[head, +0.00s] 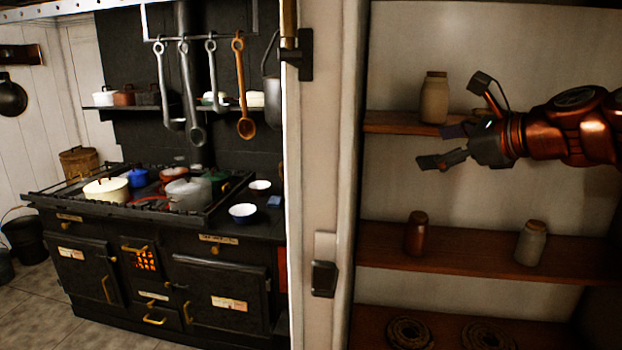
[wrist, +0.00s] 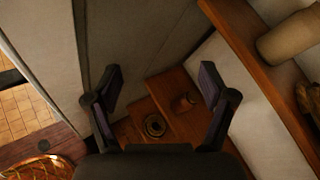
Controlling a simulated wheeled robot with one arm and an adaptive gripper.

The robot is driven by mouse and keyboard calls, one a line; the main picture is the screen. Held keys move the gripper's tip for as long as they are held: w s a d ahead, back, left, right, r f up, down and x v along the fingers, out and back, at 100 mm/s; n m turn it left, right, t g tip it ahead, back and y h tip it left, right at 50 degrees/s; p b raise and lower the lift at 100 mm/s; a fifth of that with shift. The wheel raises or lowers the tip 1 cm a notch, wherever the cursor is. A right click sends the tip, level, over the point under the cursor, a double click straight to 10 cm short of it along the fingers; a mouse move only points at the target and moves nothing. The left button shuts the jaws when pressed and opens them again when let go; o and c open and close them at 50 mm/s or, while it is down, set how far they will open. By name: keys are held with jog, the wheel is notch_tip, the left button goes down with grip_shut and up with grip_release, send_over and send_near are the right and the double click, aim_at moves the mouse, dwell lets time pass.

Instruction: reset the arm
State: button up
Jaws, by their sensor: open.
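My gripper (head: 462,122) is at the right of the head view, on a copper-coloured arm, in front of an open shelf cupboard. Its two fingers are spread wide with nothing between them. In the wrist view the gripper (wrist: 160,100) also shows open and empty, with the shelves beyond it. A beige jar (head: 434,98) stands on the upper shelf, left of the upper finger in the picture; the jar also shows at the right of the wrist view (wrist: 290,42). I cannot tell how far the fingers are from the shelf.
The middle shelf (head: 480,256) holds a brown jar (head: 416,233) and a grey jar (head: 531,243). Round coiled items (head: 410,332) lie on the bottom shelf. A pale cupboard post (head: 325,180) separates the shelves from a black stove (head: 150,270) with pots.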

jog(key=s+a+f+n+g+h, duration=0.1)
jog(key=s+a+f+n+g, duration=0.1)
jog(key=s+a+f+n, duration=0.35)
jog(key=s+a+f+n+g, duration=0.2)
jog(key=s+f+g, duration=0.1)
jog(key=f, duration=0.5)
jog(key=s+a+f+n+g+h, duration=0.1)
jog(key=s+a+f+n+g, duration=0.1)
jog(key=s+a+f+n, duration=0.25)
jog(key=s+d+f+n+g+h, duration=0.3)
jog(key=s+d+f+n, duration=0.1)
jog(key=s+f, duration=0.5)
jog(key=s+d+f+n+g+h, duration=0.3)
jog(key=s+f+n, duration=0.4)
jog(key=s, duration=0.7)
notch_tip(320, 180, down, 3)
jog(key=shift+d+r, duration=0.2)
jog(key=shift+d, duration=0.3)
jog(key=shift+c, duration=0.4)
